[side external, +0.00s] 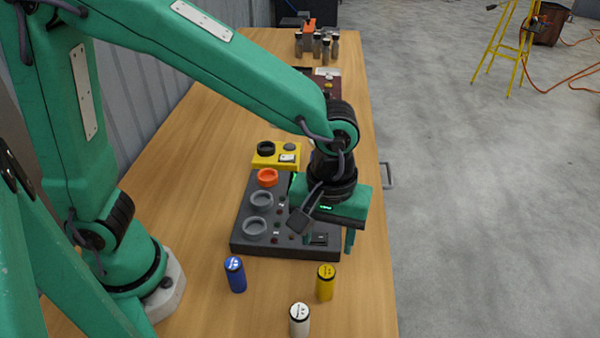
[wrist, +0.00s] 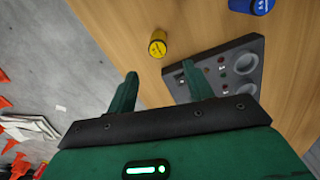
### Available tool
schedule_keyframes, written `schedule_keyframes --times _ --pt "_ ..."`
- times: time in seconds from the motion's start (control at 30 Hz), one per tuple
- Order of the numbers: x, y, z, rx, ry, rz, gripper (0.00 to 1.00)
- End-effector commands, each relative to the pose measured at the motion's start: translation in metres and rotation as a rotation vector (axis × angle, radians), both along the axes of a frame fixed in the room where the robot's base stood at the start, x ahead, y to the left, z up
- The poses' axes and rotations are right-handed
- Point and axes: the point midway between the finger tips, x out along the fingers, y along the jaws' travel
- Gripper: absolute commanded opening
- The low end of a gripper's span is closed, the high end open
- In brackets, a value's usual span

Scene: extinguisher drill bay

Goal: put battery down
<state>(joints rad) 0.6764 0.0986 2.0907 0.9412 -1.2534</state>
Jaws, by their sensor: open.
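Three batteries stand upright on the table: a blue battery (side external: 235,276), a yellow battery (side external: 325,284) and a white battery (side external: 299,321), all in front of the dark panel (side external: 240,244). The yellow battery (wrist: 158,46) and part of the blue battery (wrist: 251,5) also show in the wrist view. My gripper (side external: 330,240) hangs over the right side of the panel, behind the yellow battery and apart from it. In the wrist view its fingers (wrist: 160,87) are spread with nothing between them. My gripper covers part of the panel.
Several dark cylinders (side external: 316,45) stand at the table's far end. The table's right edge is close to my gripper. The wooden table (side external: 190,180) is clear left of the panel.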

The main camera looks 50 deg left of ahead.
Motion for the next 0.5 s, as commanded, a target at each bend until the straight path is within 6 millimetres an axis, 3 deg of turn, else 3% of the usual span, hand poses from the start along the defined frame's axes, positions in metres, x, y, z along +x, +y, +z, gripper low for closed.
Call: schedule_keyframes --times 0.17,0.5 --pt "0.005 0.025 0.017 -0.025 -0.04 -0.045 0.52" --pt "0.003 0.105 0.061 -0.052 -0.192 -0.218 0.52"
